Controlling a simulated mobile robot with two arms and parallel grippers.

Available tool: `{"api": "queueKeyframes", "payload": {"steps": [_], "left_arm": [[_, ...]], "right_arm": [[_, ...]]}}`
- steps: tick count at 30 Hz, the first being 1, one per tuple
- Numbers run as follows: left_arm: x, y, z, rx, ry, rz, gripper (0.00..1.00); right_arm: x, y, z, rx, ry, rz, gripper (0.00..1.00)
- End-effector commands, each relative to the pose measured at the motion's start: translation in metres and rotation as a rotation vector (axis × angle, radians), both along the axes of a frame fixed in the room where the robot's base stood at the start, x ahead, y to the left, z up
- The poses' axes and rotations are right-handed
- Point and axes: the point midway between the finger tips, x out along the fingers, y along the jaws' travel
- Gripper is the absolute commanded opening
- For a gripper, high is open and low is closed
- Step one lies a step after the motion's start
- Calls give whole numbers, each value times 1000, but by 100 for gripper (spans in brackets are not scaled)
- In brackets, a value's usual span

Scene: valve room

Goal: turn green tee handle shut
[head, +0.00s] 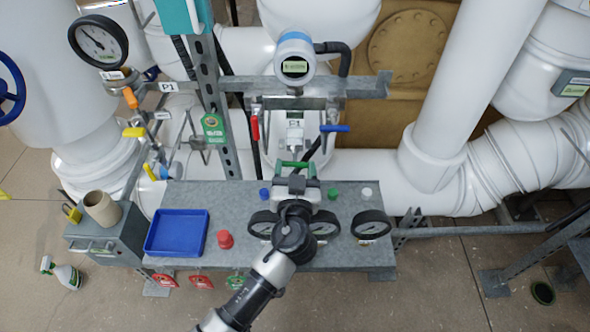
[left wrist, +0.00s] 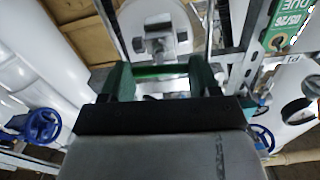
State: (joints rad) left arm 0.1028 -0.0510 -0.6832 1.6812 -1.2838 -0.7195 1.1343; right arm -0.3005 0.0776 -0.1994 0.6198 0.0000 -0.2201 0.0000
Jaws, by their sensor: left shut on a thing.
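The green tee handle (head: 296,163) is at the rear edge of the grey metal shelf, below the white P1 tag, and is partly hidden by my left gripper. My left gripper (head: 296,171) reaches over the shelf from the front and is shut on the handle. In the left wrist view the handle shows as a bright green bar (left wrist: 160,70) running crosswise between the two dark green fingers. The valve body under the handle is mostly hidden. My right gripper is not in view.
The grey shelf (head: 345,253) holds a blue tray (head: 178,233), a red knob (head: 225,239), several small caps and black gauges (head: 371,224). Red (head: 255,127) and blue (head: 335,128) lever handles sit above and behind the gripper. White pipes stand close behind.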

Motion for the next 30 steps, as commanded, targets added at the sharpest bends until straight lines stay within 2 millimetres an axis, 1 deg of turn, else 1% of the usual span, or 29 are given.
{"api": "queueKeyframes", "payload": {"steps": [6, 13, 20, 30], "left_arm": [[0, 0, -2, 164, -1, 0, 38], [0, 0, -1, 382, 0, 0, 38], [0, 0, 0, 601, 0, 0, 38], [0, 0, 1, 926, 1, -1, 38]], "right_arm": [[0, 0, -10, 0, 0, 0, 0], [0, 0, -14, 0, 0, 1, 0], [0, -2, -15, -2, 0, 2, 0], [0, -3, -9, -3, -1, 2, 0]]}}
